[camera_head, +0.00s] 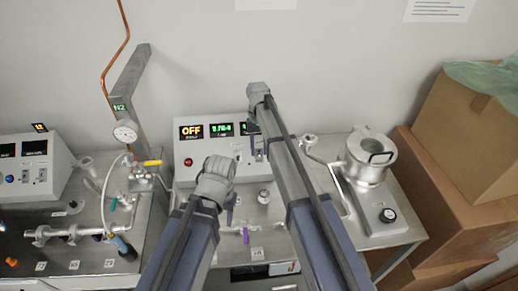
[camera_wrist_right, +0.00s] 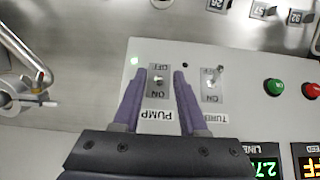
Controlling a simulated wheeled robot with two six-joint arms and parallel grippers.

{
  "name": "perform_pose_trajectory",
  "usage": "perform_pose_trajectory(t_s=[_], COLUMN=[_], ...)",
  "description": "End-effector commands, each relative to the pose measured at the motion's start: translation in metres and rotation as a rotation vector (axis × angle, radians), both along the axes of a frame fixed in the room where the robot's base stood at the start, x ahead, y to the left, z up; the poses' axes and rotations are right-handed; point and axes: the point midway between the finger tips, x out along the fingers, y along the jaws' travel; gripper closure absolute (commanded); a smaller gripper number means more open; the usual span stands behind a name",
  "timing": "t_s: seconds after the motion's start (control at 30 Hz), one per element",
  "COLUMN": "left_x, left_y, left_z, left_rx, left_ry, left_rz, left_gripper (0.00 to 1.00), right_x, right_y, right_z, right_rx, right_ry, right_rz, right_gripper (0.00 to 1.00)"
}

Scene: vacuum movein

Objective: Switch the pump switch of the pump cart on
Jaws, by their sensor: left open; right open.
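The pump switch (camera_wrist_right: 158,80) is a small metal toggle on a grey plate marked OFF and ON, above the PUMP label, upside down in the right wrist view. My right gripper (camera_wrist_right: 160,74) is open, its purple fingers on either side of this switch; contact cannot be told. The lever's exact position is unclear.
The turbo switch (camera_wrist_right: 212,84) sits close beside my right gripper, then a green button (camera_wrist_right: 274,87) and a red one (camera_wrist_right: 312,90). A metal pot (camera_head: 369,160) stands on the cart's right. Cardboard boxes (camera_head: 466,135) are stacked farther right. Another cart with pipes (camera_head: 75,232) is at left.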

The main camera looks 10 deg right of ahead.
Motion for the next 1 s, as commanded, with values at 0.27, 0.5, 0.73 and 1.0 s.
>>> perform_pose_trajectory(t_s=[0.27, 0.5, 0.73, 1.0], left_x=[0.0, 0.0, 0.0, 0.0], left_y=[0.0, 0.0, 0.0, 0.0], left_z=[0.004, 0.025, 0.056, 0.077], left_rx=[0.0, -0.001, -0.002, -0.002], left_ry=[0.0, 0.0, 0.0, -0.001], left_rz=[0.0, 0.003, 0.009, 0.015], left_gripper=[0.5, 0.5, 0.5, 0.5], right_x=[0.001, 0.005, 0.012, 0.018], right_y=[0.0, 0.0, 0.0, 0.0], right_z=[0.004, 0.025, 0.056, 0.077], right_rx=[0.0, 0.0, 0.0, 0.0], right_ry=[0.0, 0.0, 0.0, 0.0], right_rz=[0.0, 0.0, 0.0, 0.0], right_gripper=[0.58, 0.58, 0.58, 0.58])
